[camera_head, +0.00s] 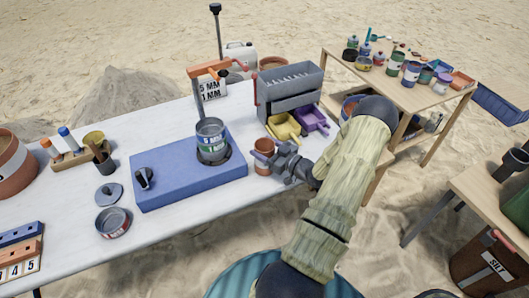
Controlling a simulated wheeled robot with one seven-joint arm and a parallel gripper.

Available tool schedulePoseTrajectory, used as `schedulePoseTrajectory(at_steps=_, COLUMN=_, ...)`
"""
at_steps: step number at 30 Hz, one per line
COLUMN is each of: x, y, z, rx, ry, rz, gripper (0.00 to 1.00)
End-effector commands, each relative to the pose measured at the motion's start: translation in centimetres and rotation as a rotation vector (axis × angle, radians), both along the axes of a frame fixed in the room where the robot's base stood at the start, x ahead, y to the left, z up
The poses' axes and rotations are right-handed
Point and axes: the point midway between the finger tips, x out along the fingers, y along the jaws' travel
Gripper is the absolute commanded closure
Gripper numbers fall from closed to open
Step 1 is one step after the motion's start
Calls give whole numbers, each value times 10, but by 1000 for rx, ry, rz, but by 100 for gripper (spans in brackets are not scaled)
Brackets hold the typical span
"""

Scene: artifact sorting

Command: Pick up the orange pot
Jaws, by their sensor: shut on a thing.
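The orange pot (264,147) is a small terracotta-coloured cup near the front right of the white table, just right of the blue block. My gripper (272,160) reaches in from the right and is shut on the pot's right side. The pot looks upright. Its lower part is partly hidden by the gripper, and I cannot tell whether its base touches the table.
The blue block (180,180) carries a metal sieve can (211,135) left of the pot. Yellow (284,128) and purple (311,118) scoops and a grey drawer box (290,88) stand behind.

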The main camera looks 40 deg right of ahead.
Motion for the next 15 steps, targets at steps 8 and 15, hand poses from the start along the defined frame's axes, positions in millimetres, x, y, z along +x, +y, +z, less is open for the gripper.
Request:
schedulePoseTrajectory(at_steps=8, x=0, y=0, z=33, rx=-5, ry=-3, rz=1, gripper=80)
schedulePoseTrajectory(at_steps=15, x=0, y=0, z=74, rx=-5, ry=-2, rz=1, gripper=80)
